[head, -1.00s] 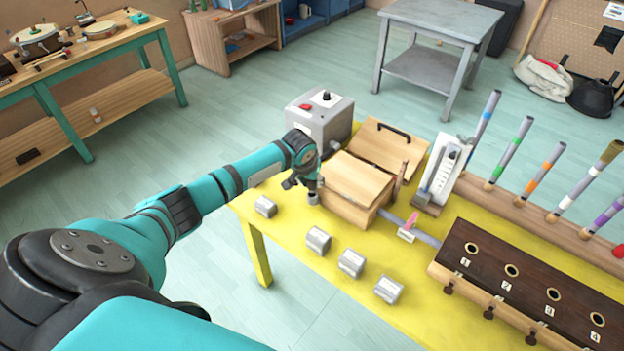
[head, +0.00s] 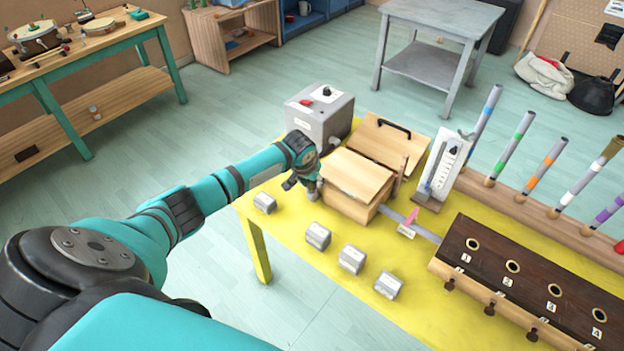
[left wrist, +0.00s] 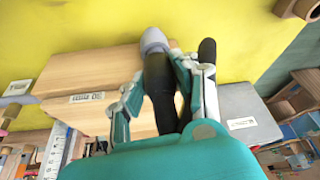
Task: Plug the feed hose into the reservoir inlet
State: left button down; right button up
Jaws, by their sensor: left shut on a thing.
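My left gripper (head: 303,180) is low over the yellow table, beside the near-left corner of the wooden box (head: 352,183) with slanted lids. In the left wrist view it is shut on a dark piece with a pale grey end (left wrist: 153,42), which looks like the end of the feed hose. The rest of the hose cannot be made out. The wooden box also shows in the left wrist view (left wrist: 85,78), with a small label; it looks like the reservoir. I cannot make out its inlet. My right gripper is in neither view.
A grey box (head: 318,120) with a red button and black knob stands behind the gripper. Several grey blocks (head: 318,235) lie along the yellow table's (head: 290,215) near edge. A white gauge (head: 443,165) and a dark board with holes (head: 515,280) stand to the right.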

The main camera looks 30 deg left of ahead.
pick_arm(q)
jog(key=shift+f, duration=0.65)
jog(key=c, duration=0.9)
grip_release()
jog(key=shift+c, duration=0.2)
jog(key=v, duration=1.2)
jog(key=shift+d, duration=0.1)
